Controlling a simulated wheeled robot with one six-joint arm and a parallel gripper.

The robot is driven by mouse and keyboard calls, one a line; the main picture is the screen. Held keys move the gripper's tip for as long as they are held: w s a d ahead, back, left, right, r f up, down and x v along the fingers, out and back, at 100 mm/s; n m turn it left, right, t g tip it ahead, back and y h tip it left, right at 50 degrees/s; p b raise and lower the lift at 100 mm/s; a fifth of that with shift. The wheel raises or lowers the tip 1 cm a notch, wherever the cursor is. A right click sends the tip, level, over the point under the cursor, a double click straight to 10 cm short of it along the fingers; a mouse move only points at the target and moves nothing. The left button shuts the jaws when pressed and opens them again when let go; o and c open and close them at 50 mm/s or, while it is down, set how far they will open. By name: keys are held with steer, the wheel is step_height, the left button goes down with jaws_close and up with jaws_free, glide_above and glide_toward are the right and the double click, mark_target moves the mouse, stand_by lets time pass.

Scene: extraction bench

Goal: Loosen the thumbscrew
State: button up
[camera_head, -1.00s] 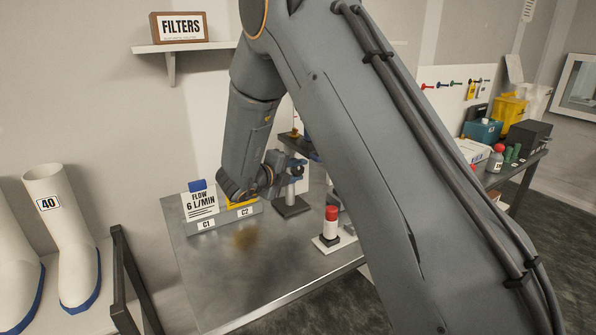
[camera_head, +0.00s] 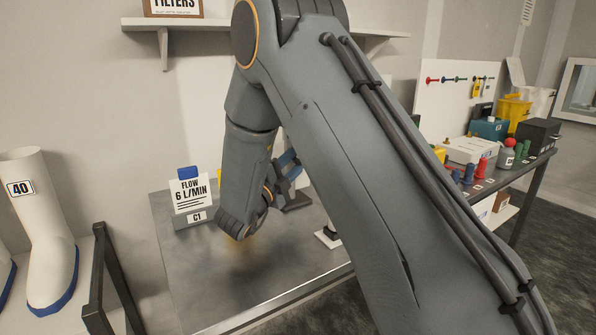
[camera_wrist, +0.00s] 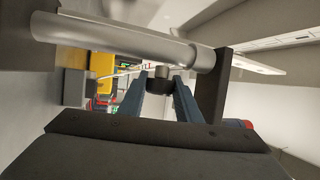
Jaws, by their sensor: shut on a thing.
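The thumbscrew (camera_wrist: 160,84) shows in the wrist view as a small dark knob between my fingertips, beside a round metal post (camera_wrist: 120,40). My gripper (camera_wrist: 160,90) has its two blue fingers closed on the knob from either side. In the head view my gripper (camera_head: 288,166) is partly seen beyond my arm, above the bench, and the thumbscrew is hidden there. The post's dark base plate (camera_wrist: 212,85) stands at the post's right end in the wrist view. The dark base also shows in the head view (camera_head: 298,203).
A flow card (camera_head: 190,193) and a box labelled C1 (camera_head: 197,217) stand left of my wrist on the metal bench (camera_head: 215,285). A white base (camera_head: 327,238) shows beside my arm. The bench front is clear. White boots (camera_head: 45,230) stand at left.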

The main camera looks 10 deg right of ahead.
steer(key=shift+f+n+t+h+b, duration=0.15)
steer(key=shift+n+t+h+b, duration=0.5)
steer(key=shift+b, duration=0.75)
steer(key=shift+t, duration=0.35)
steer(key=o, duration=1.1)
steer(key=shift+c, duration=0.2)
steer(key=shift+a, duration=0.1)
steer(key=shift+s+a+f+y+b, duration=0.15)
steer(key=shift+s+a+y+b, duration=0.1)
steer(key=shift+b, duration=0.15)
steer(key=s+a+b, duration=0.1)
steer(key=s+a, duration=0.7)
steer(key=shift+s+a+b, duration=0.25)
steer(key=shift+a+b, duration=0.1)
steer(key=shift+a, duration=0.05)
